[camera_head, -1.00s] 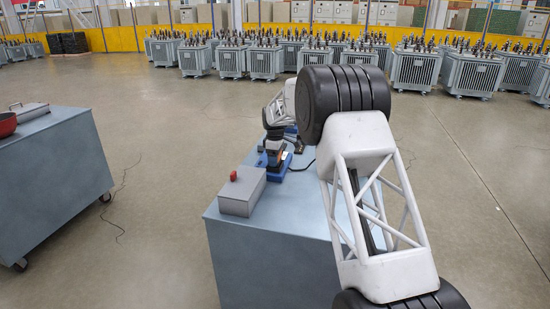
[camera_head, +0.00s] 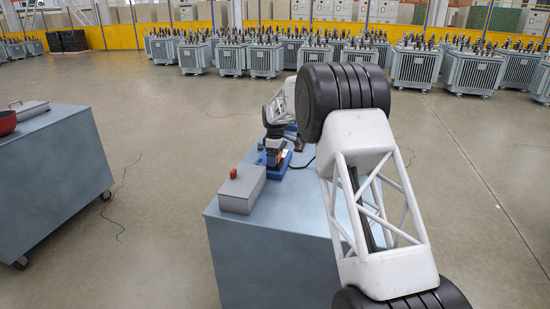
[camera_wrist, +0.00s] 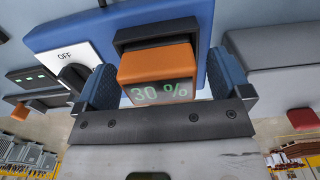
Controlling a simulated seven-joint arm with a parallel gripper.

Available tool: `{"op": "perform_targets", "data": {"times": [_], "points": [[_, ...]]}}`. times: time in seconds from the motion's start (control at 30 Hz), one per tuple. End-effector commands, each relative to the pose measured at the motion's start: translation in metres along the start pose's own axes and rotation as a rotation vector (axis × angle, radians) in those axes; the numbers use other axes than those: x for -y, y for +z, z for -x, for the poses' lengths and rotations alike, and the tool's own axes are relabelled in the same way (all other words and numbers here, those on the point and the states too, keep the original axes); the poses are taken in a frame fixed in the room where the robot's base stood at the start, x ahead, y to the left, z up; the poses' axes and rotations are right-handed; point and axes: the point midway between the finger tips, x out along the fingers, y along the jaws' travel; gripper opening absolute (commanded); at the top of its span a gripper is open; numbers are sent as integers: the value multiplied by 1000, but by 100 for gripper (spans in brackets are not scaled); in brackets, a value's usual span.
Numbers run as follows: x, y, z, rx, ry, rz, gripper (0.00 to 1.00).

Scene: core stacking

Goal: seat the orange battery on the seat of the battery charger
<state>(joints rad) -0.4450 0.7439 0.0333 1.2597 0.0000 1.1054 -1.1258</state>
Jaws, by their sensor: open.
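The orange battery (camera_wrist: 158,72) shows "30 %" on its face in the wrist view. Its far end meets the dark seat (camera_wrist: 155,35) of the blue battery charger (camera_wrist: 60,35); how deep it sits I cannot tell. My gripper (camera_wrist: 165,82) is open, with one blue finger pad on each side of the battery and a visible gap at least on the right.
A switch marked OFF (camera_wrist: 68,58) is on the charger, left of the battery. A dark device with green lights (camera_wrist: 35,76) lies further left. A grey box (camera_head: 242,190) with a red button stands on the bench (camera_head: 270,235). A second bench (camera_head: 50,165) stands left, across open floor.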

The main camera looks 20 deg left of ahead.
Motion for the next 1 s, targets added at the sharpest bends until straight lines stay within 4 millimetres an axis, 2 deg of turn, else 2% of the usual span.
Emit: {"op": "perform_targets", "data": {"times": [0.6, 1.0], "points": [[0, 0, 67, -1, 2, 0, 96], [0, 0, 75, 0, 1, 0, 96]]}}
